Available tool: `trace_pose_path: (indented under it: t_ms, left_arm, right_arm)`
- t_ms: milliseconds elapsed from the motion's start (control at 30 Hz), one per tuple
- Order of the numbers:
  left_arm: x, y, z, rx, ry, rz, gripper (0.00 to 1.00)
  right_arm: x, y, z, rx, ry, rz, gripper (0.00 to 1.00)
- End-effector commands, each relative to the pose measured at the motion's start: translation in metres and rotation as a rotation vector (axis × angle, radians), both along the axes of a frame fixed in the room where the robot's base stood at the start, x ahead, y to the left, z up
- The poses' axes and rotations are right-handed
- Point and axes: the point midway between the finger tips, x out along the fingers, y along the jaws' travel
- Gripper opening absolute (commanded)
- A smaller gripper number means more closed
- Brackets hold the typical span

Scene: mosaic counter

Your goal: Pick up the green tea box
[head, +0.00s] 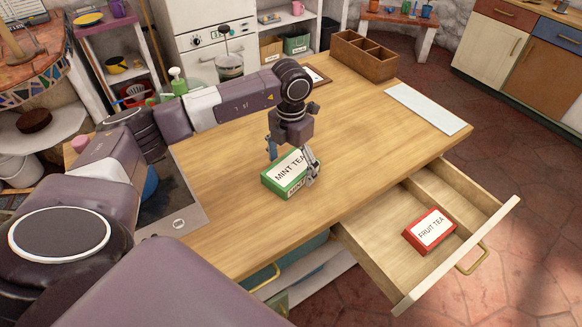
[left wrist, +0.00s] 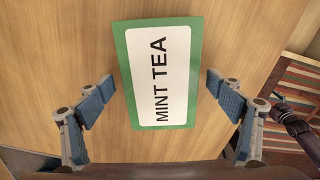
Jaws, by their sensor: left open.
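The green tea box (head: 279,184), with a white label reading "MINT TEA", lies on the wooden counter near its front edge. In the left wrist view the box (left wrist: 128,90) lies between the two fingers, with wood showing on both sides of it. My left gripper (head: 292,164) is above and around the box, pointing down, and its fingers are spread. It also shows in the left wrist view (left wrist: 161,103), open and empty.
An open drawer (head: 380,240) juts out at the right front and holds a red fruit tea box (head: 430,230). A wooden organiser (head: 346,62) and a white board (head: 426,108) lie at the back. The counter's middle right is clear.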

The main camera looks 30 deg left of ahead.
Motion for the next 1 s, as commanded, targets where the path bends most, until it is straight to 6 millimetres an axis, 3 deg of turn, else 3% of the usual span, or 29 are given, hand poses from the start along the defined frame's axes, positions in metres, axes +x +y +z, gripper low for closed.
trace_pose_path:
  t_ms: [300,700,1000]
  left_arm:
    - [0.0001,-0.0004,-0.0064,-0.001,-0.001,-0.002,0.84]
    - [0.0001,-0.0005,-0.006,-0.001,-0.001,-0.001,0.4]
    - [0.0005,-0.0006,-0.0043,-0.001,-0.002,-0.001,0.38]
  right_arm:
    - [-0.0007,0.0027,0.0011,0.003,0.001,0.0,0.94]
    - [-0.0009,0.0026,0.0011,0.003,0.002,0.0,0.94]
    - [-0.001,0.0024,0.0006,0.003,0.002,0.0,0.94]
